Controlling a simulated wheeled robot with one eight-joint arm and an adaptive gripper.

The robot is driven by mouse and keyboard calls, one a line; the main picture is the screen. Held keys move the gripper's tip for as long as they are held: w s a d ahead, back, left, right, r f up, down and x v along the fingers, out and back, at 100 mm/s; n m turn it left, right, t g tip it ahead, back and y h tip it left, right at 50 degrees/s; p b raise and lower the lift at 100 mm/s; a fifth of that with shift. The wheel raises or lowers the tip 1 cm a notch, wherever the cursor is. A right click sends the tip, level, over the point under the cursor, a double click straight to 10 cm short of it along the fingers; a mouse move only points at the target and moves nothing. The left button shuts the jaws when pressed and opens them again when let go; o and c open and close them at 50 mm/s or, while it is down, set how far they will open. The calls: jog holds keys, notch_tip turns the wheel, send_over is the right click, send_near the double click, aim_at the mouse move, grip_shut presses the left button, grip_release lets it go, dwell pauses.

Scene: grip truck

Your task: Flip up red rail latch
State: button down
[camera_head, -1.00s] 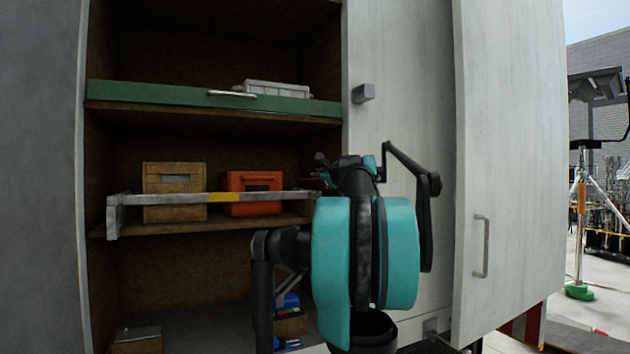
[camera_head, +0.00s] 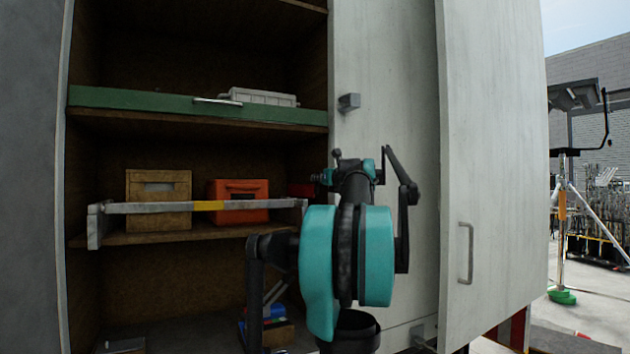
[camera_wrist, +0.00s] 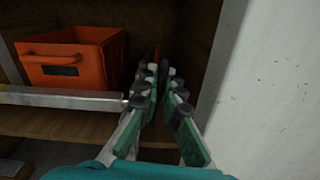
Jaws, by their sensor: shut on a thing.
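The red rail latch (camera_wrist: 156,56) shows in the wrist view as a narrow dark red piece between my fingertips, mostly hidden by them. My gripper (camera_wrist: 160,74) is shut on it, with its fingers reaching into the shelf just right of the rail's end. In the head view a dark red piece (camera_head: 300,189) shows behind the rail's right end, left of my wrist. The rail (camera_head: 165,208), silver with a yellow band, runs across the front of the middle shelf. Its right end (camera_wrist: 70,98) lies left of my fingers in the wrist view.
An orange crate (camera_head: 238,203) and a tan box (camera_head: 158,200) stand behind the rail. A white cabinet panel (camera_head: 385,130) rises close on the right. A green-edged shelf (camera_head: 140,100) with a grey case (camera_head: 262,97) is above.

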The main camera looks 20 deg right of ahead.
jog(key=shift+d+f+m, duration=0.1)
jog(key=shift+d+m, duration=0.15)
jog(key=shift+m, duration=0.15)
jog(key=c, duration=1.7)
grip_release()
jog(key=shift+s, duration=0.1)
jog(key=s, duration=1.1)
jog(key=shift+s+d, duration=0.25)
jog(key=shift+s, duration=0.15)
